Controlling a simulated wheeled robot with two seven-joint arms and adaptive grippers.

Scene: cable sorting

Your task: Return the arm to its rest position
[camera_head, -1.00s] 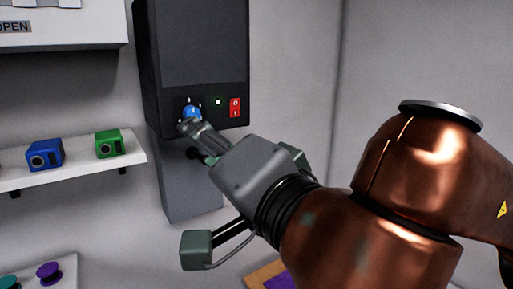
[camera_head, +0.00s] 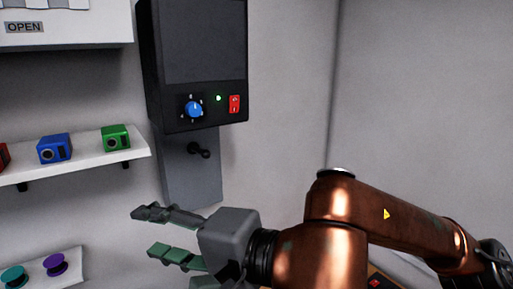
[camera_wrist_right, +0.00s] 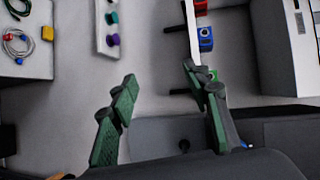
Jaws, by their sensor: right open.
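My right gripper (camera_head: 160,232) is open and empty in the head view, below the wall box, with its fingers pointing left. It is apart from the box and its knob. In the right wrist view the two green fingers (camera_wrist_right: 165,105) are spread with nothing between them. My copper right arm comes in from the right. My left gripper is in neither view.
A dark wall box (camera_head: 200,50) carries a blue knob (camera_head: 194,109), a lit green light (camera_head: 219,98) and a red switch (camera_head: 235,104). A white shelf (camera_head: 85,163) holds a blue block (camera_head: 54,148) and a green block (camera_head: 115,137). The right wall is bare.

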